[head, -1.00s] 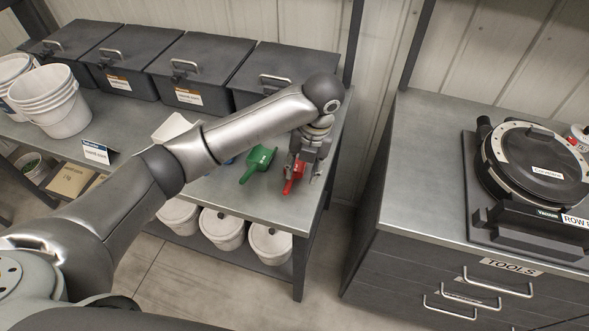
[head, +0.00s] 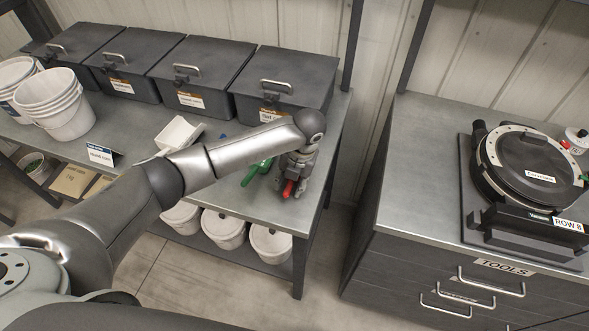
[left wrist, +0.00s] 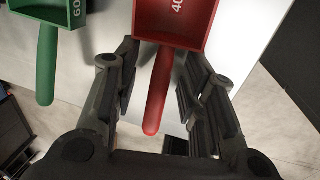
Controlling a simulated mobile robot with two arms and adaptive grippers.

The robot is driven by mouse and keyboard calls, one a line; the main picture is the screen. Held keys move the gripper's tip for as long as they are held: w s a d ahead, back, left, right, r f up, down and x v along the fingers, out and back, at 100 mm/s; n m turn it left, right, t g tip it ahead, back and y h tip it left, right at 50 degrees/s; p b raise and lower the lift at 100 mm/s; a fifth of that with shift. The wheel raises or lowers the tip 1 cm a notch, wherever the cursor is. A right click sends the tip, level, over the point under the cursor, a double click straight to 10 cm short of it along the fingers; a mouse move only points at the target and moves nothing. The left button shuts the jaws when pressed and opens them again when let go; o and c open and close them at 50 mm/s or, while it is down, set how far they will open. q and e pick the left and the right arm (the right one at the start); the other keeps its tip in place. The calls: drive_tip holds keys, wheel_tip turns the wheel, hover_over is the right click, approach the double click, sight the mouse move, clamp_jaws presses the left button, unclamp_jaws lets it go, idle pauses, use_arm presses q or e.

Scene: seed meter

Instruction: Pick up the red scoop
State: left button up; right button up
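The red scoop (head: 288,188) lies on the metal bench near its right front corner, mostly hidden by my left gripper (head: 296,187) in the head view. In the left wrist view the red scoop (left wrist: 157,90) shows its square bowl, marked 40, at the top, with the handle pointing down. My left gripper (left wrist: 166,78) is open, with one finger on each side of the handle and visible gaps between. Whether the fingers are level with the handle is hard to tell. My right gripper is not in view.
A green scoop (left wrist: 47,70) lies just left of the red one; it also shows in the head view (head: 250,176). Dark lidded bins (head: 285,95) line the bench's back. White buckets (head: 60,112) stand at left. The bench's right edge is close to the gripper.

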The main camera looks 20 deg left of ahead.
use_arm(q)
drive_tip(key=shift+a+f, duration=0.1)
drive_tip(key=shift+f, duration=0.25)
drive_tip(key=shift+c, duration=0.4)
clamp_jaws()
drive_tip(key=shift+r, duration=0.2)
drive_tip(key=shift+w+r, duration=0.1)
drive_tip(key=shift+r, duration=0.45)
drive_tip(key=s+d+r+b, duration=0.1)
drive_tip(key=s+r, duration=1)
drive_tip(key=s, duration=0.3)
drive_tip(key=shift+r+b, duration=0.3)
